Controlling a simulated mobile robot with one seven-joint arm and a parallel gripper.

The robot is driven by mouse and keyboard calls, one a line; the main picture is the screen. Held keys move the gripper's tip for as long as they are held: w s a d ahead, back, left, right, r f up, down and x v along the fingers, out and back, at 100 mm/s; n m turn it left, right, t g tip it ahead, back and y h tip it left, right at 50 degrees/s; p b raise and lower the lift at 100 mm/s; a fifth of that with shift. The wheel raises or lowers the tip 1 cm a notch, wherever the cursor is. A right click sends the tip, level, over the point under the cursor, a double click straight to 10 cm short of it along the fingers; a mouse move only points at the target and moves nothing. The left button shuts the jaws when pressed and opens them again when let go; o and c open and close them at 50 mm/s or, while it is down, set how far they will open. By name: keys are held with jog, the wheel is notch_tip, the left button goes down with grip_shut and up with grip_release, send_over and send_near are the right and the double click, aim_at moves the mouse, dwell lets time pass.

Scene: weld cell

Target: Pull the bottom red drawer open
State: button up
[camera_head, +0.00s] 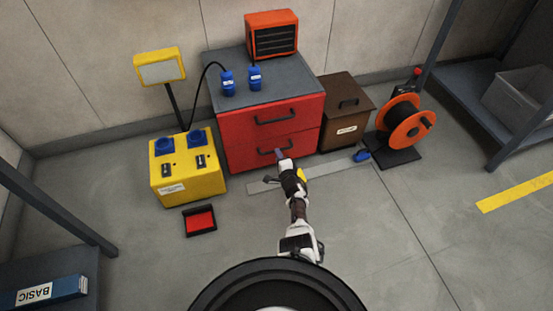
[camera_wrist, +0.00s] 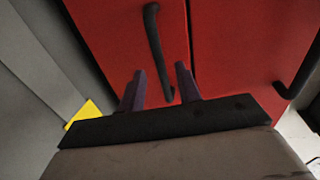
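The bottom red drawer (camera_head: 243,157) is the lower of two in a red cabinet with a grey top, and its front looks flush and closed. Its dark bar handle (camera_head: 266,152) is partly hidden by my gripper (camera_head: 281,155). In the wrist view, turned on its side, the bottom drawer (camera_wrist: 108,35) fills the middle left. Its handle (camera_wrist: 153,35) runs toward the gap between the two purple fingers of my gripper (camera_wrist: 159,70). The fingers are apart, with one end of the handle showing between them. I cannot tell whether they touch it.
The top red drawer (camera_head: 245,124) sits directly above with its own handle (camera_head: 275,117). A yellow power box (camera_head: 187,186) stands left of the cabinet, with a small red-lined tray (camera_head: 200,220) in front. A brown cabinet (camera_head: 337,133) and orange cable reel (camera_head: 404,127) stand right. Floor in front is mostly clear.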

jog(key=shift+b+x, duration=1.25)
jog(key=shift+x, duration=0.35)
jog(key=shift+r, duration=0.1)
grip_shut()
